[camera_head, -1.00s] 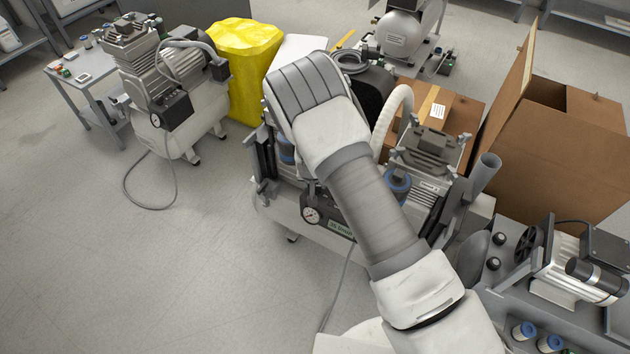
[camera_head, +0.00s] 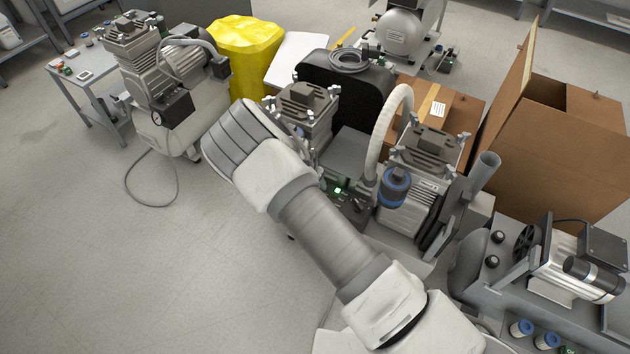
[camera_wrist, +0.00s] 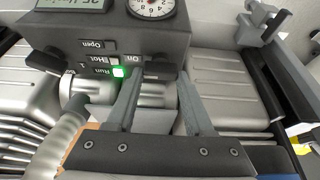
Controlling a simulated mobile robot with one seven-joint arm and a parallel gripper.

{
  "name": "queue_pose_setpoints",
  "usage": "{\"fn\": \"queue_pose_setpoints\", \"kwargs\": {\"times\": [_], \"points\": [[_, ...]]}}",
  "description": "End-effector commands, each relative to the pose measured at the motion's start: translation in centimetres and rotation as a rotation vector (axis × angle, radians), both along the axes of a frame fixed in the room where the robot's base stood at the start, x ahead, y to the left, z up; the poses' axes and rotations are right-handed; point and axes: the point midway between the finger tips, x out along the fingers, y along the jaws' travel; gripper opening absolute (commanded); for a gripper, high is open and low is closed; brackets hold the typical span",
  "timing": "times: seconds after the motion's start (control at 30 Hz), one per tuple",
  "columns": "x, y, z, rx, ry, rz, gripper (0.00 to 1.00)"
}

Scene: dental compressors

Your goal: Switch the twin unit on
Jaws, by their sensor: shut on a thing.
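The twin unit (camera_head: 432,145) stands at the middle of the head view, with two grey pump heads and a pale curved hose. Its dark control box (camera_head: 350,205) is partly behind my arm; a green lamp glows on it. In the wrist view the control box (camera_wrist: 90,55) appears upside down, with Open, Hot, Run and On labels, a lit green lamp (camera_wrist: 119,72) by Run and a round gauge (camera_wrist: 152,6). My gripper (camera_wrist: 158,82) is at the box edge near the On label, shut on a small part that is hard to make out. The head view hides its fingers.
Another compressor (camera_head: 185,100) stands at left, its cable on the floor. A yellow-covered bin (camera_head: 243,50), a black case (camera_head: 345,85) and an open cardboard box (camera_head: 560,140) stand behind. A motor unit (camera_head: 575,265) is close at right.

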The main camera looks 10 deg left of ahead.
Motion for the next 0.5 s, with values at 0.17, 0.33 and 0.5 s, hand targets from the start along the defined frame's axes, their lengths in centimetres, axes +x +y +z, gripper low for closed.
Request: {"fn": "queue_pose_setpoints", "kwargs": {"times": [0.17, 0.33, 0.5], "points": [[-0.02, 0.09, -0.02, 0.002, 0.000, 0.000, 0.00], [-0.02, 0.08, -0.02, 0.001, 0.001, 0.000, 0.70], [-0.02, 0.04, -0.02, 0.001, 0.001, 0.000, 0.82]]}}
